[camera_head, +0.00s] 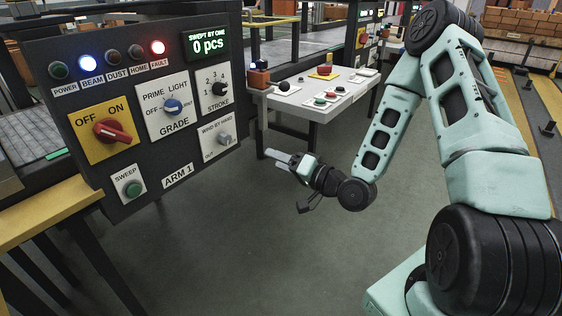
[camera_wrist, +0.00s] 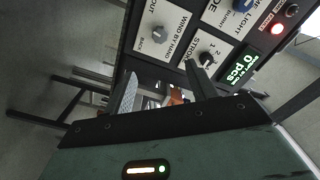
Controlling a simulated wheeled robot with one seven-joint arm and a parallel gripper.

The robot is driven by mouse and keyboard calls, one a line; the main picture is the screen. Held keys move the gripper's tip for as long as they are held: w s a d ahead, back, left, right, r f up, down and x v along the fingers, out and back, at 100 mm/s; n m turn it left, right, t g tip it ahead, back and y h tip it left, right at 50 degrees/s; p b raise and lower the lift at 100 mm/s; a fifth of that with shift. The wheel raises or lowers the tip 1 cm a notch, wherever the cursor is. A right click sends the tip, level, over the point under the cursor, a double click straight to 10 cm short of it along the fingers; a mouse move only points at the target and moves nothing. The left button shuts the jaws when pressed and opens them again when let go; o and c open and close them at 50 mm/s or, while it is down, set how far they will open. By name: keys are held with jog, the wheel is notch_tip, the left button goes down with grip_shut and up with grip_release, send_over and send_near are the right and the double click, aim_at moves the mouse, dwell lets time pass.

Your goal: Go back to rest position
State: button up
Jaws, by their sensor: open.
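My gripper (camera_head: 282,160) is in the middle of the head view, in the free space to the right of the dark control panel (camera_head: 150,187). Its fingers point left, toward the panel's right edge, and hold nothing. In the wrist view the two fingers (camera_wrist: 162,88) stand apart, with the panel (camera_wrist: 160,63) beyond them, turned on its side. The wrist view shows the stroke knob (camera_wrist: 204,58) and the wind by hand knob (camera_wrist: 160,32). I cannot tell exactly how far the fingertips are from the panel, but no contact shows.
The beam lamp (camera_head: 88,62) and fault lamp (camera_head: 157,47) are lit. A white table (camera_head: 312,112) with buttons stands behind my gripper. Grey floor (camera_head: 270,260) below is clear.

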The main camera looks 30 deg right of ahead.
jog(key=shift+a, duration=0.1)
dwell(0.3)
jog(key=s+a+f+n+g+h, duration=0.1)
jog(key=s+a+n+g, duration=0.2)
jog(key=a+n+g, duration=0.3)
jog(key=s+a+n+g+h, duration=0.1)
jog(key=s+a+n+g, duration=0.25)
jog(key=a, duration=0.45)
jog(key=s+a+r+n+g+h, duration=0.2)
jog(key=s+r+g, duration=0.2)
jog(key=s, duration=0.7)
jog(key=s+a+r+n+g+h, duration=0.25)
jog(key=s+r, duration=0.25)
jog(key=s, duration=0.6)
notch_tip(320, 180, up, 17)
jog(key=p, duration=1.7)
jog(key=shift+g+p, duration=0.3)
jog(key=shift+p, duration=0.05)
jog(key=shift+w, duration=0.15)
